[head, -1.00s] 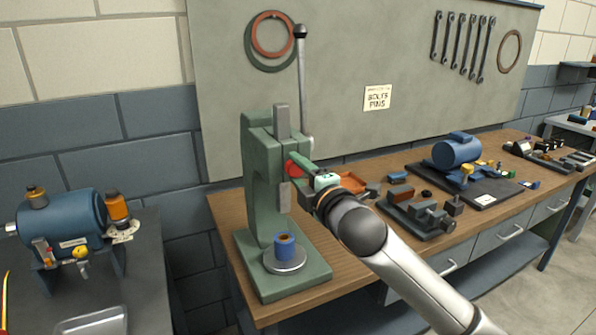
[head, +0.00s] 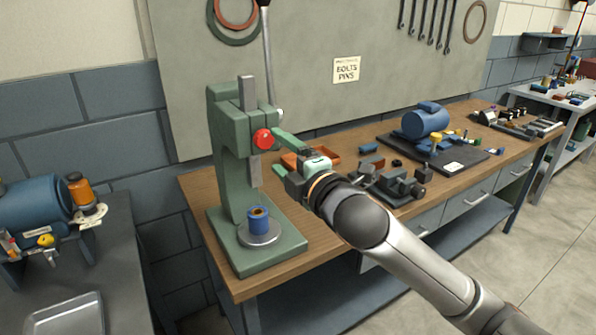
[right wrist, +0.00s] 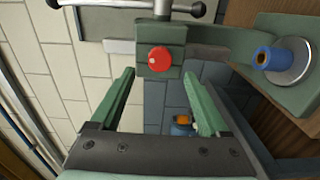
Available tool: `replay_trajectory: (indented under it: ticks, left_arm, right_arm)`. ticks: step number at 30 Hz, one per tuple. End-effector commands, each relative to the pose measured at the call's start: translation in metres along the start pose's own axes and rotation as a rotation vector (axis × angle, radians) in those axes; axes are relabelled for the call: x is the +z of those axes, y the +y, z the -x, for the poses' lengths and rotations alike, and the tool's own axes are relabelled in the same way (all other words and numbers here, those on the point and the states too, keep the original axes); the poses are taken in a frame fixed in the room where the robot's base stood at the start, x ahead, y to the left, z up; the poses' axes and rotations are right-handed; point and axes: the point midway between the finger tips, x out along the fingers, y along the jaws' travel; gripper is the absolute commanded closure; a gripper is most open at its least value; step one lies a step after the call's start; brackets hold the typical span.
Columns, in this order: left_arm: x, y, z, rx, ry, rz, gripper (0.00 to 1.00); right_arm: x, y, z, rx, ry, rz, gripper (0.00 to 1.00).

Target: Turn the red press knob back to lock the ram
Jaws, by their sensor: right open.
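The red knob (head: 262,139) sits on the side of the green press (head: 231,190), and the knob also shows in the right wrist view (right wrist: 160,60). The grey ram (head: 255,170) hangs below the press head, above a blue cylinder (head: 258,220) on the round plate. My right gripper (head: 276,167) is open and empty, to the right of the knob. In the right wrist view its green fingers (right wrist: 160,76) are spread wide, with the knob between and beyond their tips, apart from both. My left gripper is out of view.
The press lever (head: 267,60) stands upright behind the press head. An orange tray (head: 318,153) and a dark vise (head: 398,184) are on the bench to the right. A blue motor (head: 425,121) stands farther back. A grey tray (head: 65,316) lies on the left table.

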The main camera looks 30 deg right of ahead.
Motion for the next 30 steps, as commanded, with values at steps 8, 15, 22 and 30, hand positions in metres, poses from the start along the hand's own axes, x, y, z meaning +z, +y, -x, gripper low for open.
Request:
replay_trajectory:
  ticks: [8,15,22,30]
  left_arm:
    - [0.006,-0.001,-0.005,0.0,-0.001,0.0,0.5]
    - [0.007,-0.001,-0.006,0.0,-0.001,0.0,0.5]
    - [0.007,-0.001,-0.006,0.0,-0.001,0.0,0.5]
    - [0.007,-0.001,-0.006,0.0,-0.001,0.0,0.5]
  right_arm:
    - [0.0,-0.001,0.048,0.0,0.0,0.002,0.21]
    - [0.0,0.0,0.063,0.0,0.0,0.0,0.21]
    - [0.0,0.0,0.064,0.0,0.0,0.0,0.21]
    - [0.0,-0.001,0.063,-0.001,0.0,-0.002,0.21]
